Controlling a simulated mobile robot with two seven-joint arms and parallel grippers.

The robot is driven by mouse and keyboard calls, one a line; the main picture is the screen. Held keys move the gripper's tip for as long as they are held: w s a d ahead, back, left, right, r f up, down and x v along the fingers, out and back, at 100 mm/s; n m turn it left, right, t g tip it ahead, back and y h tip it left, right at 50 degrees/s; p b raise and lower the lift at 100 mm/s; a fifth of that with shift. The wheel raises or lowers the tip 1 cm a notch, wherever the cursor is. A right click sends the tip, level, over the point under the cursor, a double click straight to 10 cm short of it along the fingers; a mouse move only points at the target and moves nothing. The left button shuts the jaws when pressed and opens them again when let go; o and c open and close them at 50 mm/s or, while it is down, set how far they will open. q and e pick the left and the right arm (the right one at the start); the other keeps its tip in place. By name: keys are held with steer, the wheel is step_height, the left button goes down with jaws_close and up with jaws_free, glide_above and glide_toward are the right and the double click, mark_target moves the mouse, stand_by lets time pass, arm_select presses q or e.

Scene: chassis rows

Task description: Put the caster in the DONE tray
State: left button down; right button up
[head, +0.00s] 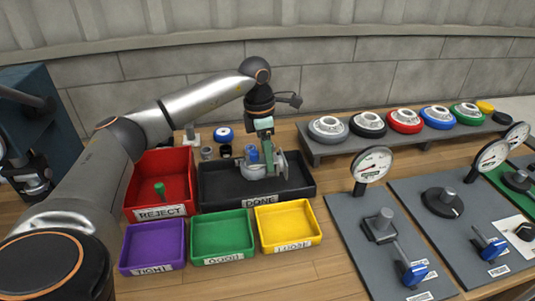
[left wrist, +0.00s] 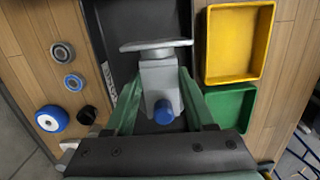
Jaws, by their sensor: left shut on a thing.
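My left gripper (head: 266,158) is shut on the caster, a grey block with a blue round end and a pale plate edge-on at its far side. In the left wrist view the caster (left wrist: 160,78) sits between the two green fingers of the left gripper (left wrist: 161,85). The black DONE tray (head: 212,199) lies below the caster, which is over the tray's inside; I cannot tell whether it touches the floor. The tray also shows in the left wrist view (left wrist: 113,22). My right gripper is not in view.
The red REJECT tray (head: 140,201) stands left of the DONE tray. Purple (head: 153,246), green (head: 222,236) and yellow (head: 287,225) trays stand in front. A blue-white wheel (head: 224,134) lies behind. A rack of coloured discs (head: 404,121) and gauge boards (head: 385,255) are at right.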

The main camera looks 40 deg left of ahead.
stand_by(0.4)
arm_select(q)
steer(key=shift+f, duration=0.35)
stand_by(0.4)
steer(key=shift+f, duration=0.7)
stand_by(0.8)
steer(key=shift+f+b, duration=0.8)
steer(key=shift+f, duration=0.8)
steer(key=shift+c, duration=2)
jaws_free()
steer(key=shift+d, duration=0.1)
steer(key=shift+o, duration=1.1)
steer(key=shift+f, duration=0.1)
